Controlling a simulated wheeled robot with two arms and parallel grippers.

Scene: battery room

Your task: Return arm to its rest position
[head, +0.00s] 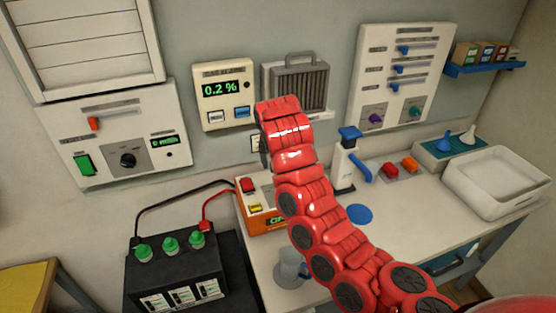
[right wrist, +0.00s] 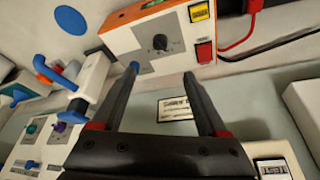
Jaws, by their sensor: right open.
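My red right arm rises from the lower right of the head view and reaches up and left over the bench toward the wall. Its far end covers part of the wall below the grey vented box. My right gripper (right wrist: 161,72) shows in the right wrist view with its two dark fingers apart and nothing between them. It is hidden behind the arm in the head view. In the right wrist view, an orange and white charger (right wrist: 150,40) appears beyond the fingertips, with no clear contact. My left gripper is in neither view.
The charger (head: 244,208) stands on the bench (head: 420,220), beside the black battery (head: 180,262). A white dispenser (head: 343,172) with a blue top stands right of my arm. A clear mug (head: 290,270) is near the front. A white basin (head: 500,185) sits at right.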

